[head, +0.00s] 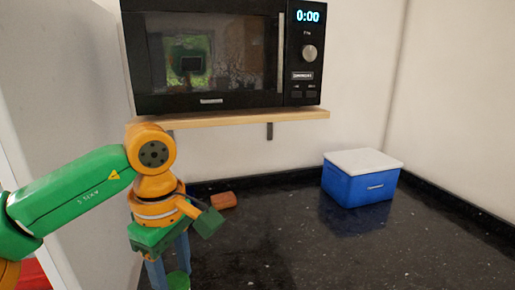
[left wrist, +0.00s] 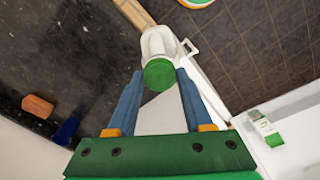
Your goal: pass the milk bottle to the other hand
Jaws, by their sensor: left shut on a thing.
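My left gripper (head: 168,272) points down at the lower left of the head view, over the near left part of the dark counter. In the left wrist view its two blue fingers (left wrist: 160,74) are shut on the milk bottle (left wrist: 160,42), a white bottle with a green cap. The cap faces the wrist camera and sits between the fingertips; the white body shows beyond it. In the head view only a green piece that looks like the cap (head: 178,281) shows at the bottom edge, and the rest is out of frame. My right gripper is in neither view.
A blue cooler with a white lid (head: 362,177) stands at the back right of the counter (head: 300,240). A small orange-brown block (head: 223,200) lies near the back wall. A black microwave (head: 220,55) sits on a wooden shelf (head: 235,120) above. The counter's middle is clear.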

